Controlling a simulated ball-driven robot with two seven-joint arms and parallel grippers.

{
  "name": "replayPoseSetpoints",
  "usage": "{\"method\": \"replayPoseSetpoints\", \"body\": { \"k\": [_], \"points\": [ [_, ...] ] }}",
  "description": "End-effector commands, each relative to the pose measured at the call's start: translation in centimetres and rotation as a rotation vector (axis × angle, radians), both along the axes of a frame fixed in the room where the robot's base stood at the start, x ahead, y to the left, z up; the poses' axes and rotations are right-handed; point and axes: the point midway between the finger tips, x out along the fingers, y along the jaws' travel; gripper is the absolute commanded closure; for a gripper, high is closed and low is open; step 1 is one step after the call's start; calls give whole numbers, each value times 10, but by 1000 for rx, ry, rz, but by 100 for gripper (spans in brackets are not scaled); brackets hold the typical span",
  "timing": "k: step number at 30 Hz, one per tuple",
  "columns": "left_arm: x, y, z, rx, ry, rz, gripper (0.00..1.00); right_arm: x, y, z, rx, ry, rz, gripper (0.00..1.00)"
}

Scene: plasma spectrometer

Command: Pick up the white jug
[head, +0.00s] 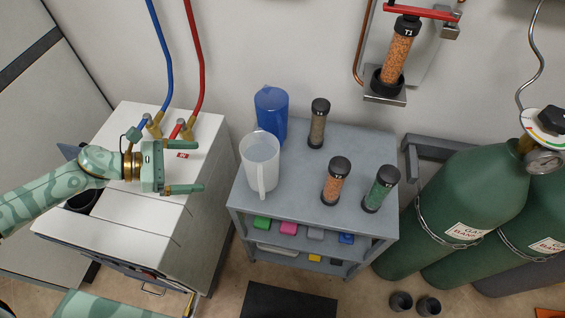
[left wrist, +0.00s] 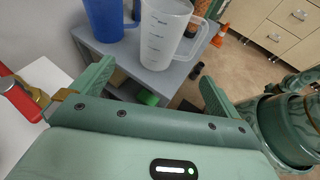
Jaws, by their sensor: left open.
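The white jug (head: 261,165) stands upright on the left front part of the grey cart top (head: 295,208), with its handle towards the front. It also shows in the left wrist view (left wrist: 162,38), beyond my fingers, with its handle on the right. My left gripper (head: 202,173) is open and empty, to the left of the jug and apart from it, above the white cabinet. In the left wrist view its two fingers (left wrist: 155,85) are spread wide. My right gripper is not in view.
A blue jug (head: 271,115) stands close behind the white jug. Capped cylinders of brown (head: 318,125), orange (head: 335,183) and green granules (head: 379,191) stand on the cart to the right. Blue and red hoses (head: 195,65) rise from the white cabinet (head: 150,215).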

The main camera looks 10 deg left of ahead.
Motion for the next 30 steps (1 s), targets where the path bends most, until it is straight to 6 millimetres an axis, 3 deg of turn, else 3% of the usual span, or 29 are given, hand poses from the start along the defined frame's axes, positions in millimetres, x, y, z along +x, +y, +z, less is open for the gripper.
{"method": "replayPoseSetpoints", "body": {
  "k": [5,12,30],
  "points": [
    [9,-16,-9,2,-3,-7,0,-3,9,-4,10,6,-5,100],
    [34,-66,-32,0,-2,-5,0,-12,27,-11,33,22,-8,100],
    [65,-130,-65,2,-1,-4,0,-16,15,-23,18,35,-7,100]
  ]
}}
